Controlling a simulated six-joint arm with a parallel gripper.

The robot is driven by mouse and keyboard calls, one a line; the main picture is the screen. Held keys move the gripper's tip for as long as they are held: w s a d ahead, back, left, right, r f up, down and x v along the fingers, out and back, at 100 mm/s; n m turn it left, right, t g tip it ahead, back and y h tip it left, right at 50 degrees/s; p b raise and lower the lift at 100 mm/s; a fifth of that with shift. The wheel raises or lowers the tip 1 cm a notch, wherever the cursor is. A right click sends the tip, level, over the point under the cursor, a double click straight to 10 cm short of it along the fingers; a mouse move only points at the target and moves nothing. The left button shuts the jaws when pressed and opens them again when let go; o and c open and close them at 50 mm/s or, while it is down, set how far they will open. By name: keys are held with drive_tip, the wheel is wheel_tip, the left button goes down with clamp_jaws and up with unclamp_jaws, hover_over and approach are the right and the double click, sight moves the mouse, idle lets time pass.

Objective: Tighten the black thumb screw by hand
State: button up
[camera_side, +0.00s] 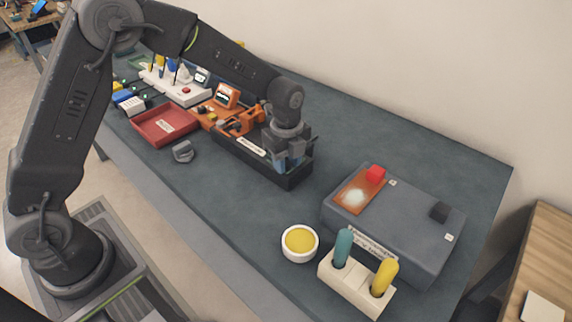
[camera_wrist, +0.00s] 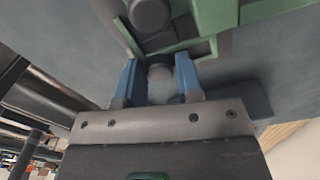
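My gripper (camera_side: 290,162) points down at the right end of a long black tray-like holder (camera_side: 265,172) in the side view. In the wrist view its two blue fingers (camera_wrist: 159,72) stand apart, with a small dark rounded piece (camera_wrist: 160,73) between their tips. That piece may be the black thumb screw, but I cannot tell for sure. The fingers look very close to its sides; whether they touch it is unclear. A second dark round knob (camera_wrist: 150,13) shows just beyond, beside a green frame (camera_wrist: 215,18). In the side view the gripper hides whatever is between the fingers.
A grey box (camera_side: 400,235) with a red block and a black block stands to the right. In front are a yellow-filled bowl (camera_side: 300,243) and a white holder (camera_side: 350,285) with teal and yellow handles. A red tray (camera_side: 165,125) and a grey piece (camera_side: 183,151) lie left.

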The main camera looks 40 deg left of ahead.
sight(287, 163)
drive_tip(key=shift+r, duration=0.15)
drive_tip(key=shift+r, duration=1.4)
drive_tip(key=shift+o, duration=0.3)
drive_tip(key=o, duration=0.5)
drive_tip(key=c, duration=0.5)
